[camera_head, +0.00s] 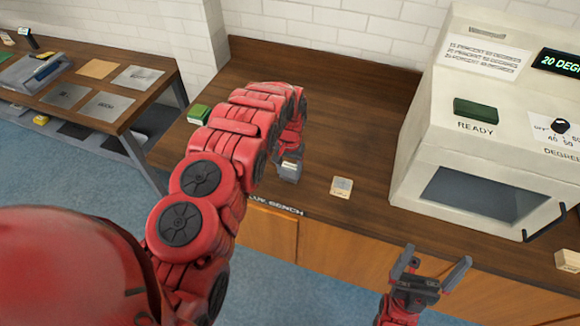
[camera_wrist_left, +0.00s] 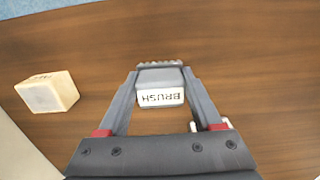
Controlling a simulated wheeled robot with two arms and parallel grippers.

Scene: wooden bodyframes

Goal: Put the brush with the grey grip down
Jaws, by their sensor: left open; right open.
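The brush (camera_wrist_left: 160,82) is a grey block with a white face lettered BRUSH. In the left wrist view it sits between the two fingers of my left gripper (camera_wrist_left: 160,92), which is open around it. The brush appears to be at the bench top; whether it touches the fingers I cannot tell. In the head view my left gripper (camera_head: 289,168) is low over the dark wooden bench (camera_head: 330,115), and the brush is hard to make out there. My right gripper (camera_head: 432,272) is open and empty at the bench's front edge.
A pale wooden block (camera_head: 341,187) lies just right of my left gripper; it also shows in the left wrist view (camera_wrist_left: 48,92). A green block (camera_head: 198,114) is at the bench's left end. A white machine (camera_head: 500,125) fills the right. The bench behind is clear.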

